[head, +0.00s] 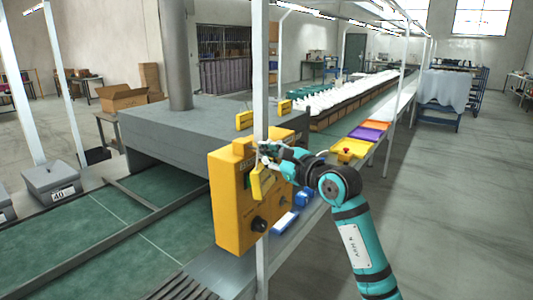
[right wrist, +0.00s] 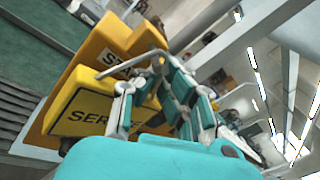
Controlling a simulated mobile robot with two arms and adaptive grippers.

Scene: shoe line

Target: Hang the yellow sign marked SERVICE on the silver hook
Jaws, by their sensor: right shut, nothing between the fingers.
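The yellow sign (head: 263,185) is at the side of the yellow control box (head: 228,200), just below my right gripper (head: 266,150). In the right wrist view the sign (right wrist: 84,112) shows the start of black lettering, "SER", and my gripper covers the rest. A thin silver rod, which looks like the hook (right wrist: 124,65), runs just above the sign. I cannot tell whether the sign's top is on it. My right gripper (right wrist: 142,76) is shut and empty, its fingertips close to the rod and the sign's upper edge. My left gripper is not in view.
A white post (head: 261,90) stands right beside the box and my gripper. Blue items (head: 284,222) lie on the ledge below. Yellow, purple and orange trays (head: 350,150) line the bench behind. The floor at the right is clear.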

